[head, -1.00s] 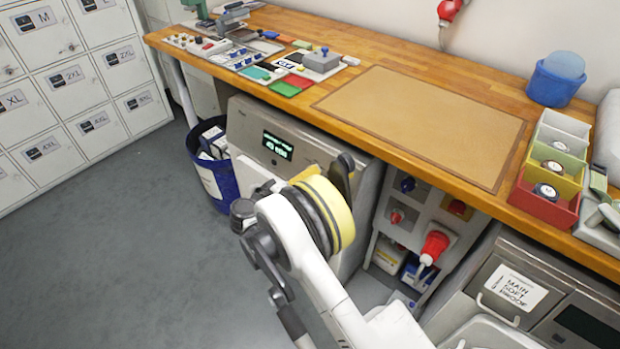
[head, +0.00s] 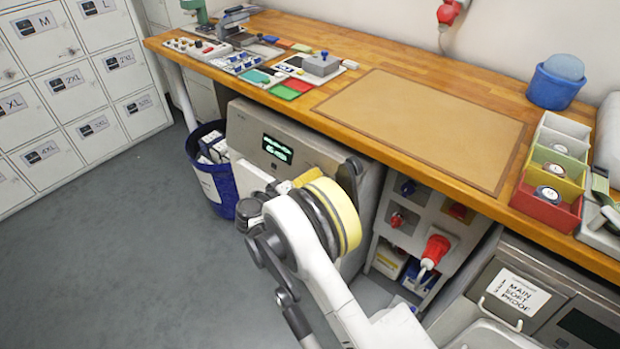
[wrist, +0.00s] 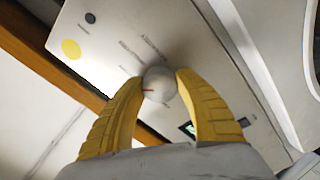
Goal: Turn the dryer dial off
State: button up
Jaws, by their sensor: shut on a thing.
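The dryer (head: 245,128) stands under the bench with its light front panel and a small dark display (head: 277,148) showing green text, too blurred to read. Its panel also shows in the wrist view (wrist: 115,50). The round pale grey dial (wrist: 159,84) has a red pointer line at its left. My gripper (wrist: 160,76) has its yellow fingers on either side of the dial, with the tips touching it; it is shut on the dial. In the head view my arm hides the dial and the fingertips.
The wooden bench (head: 470,85) overhangs the dryer. A blue bin (head: 220,185) stands on its left, and a panel with a red plug (head: 435,250) on its right. Grey floor (head: 110,240) is clear at the left.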

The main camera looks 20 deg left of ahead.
jog(key=shift+n, duration=0.4)
jog(key=n, duration=0.3)
jog(key=shift+n, duration=0.4)
jog(key=shift+d+n+y, duration=0.1)
jog(key=shift+n+y, duration=0.3)
jog(key=shift+n, duration=2)
jog(key=o, duration=1.2)
jog(key=v, duration=1.2)
jog(key=shift+r, duration=0.15)
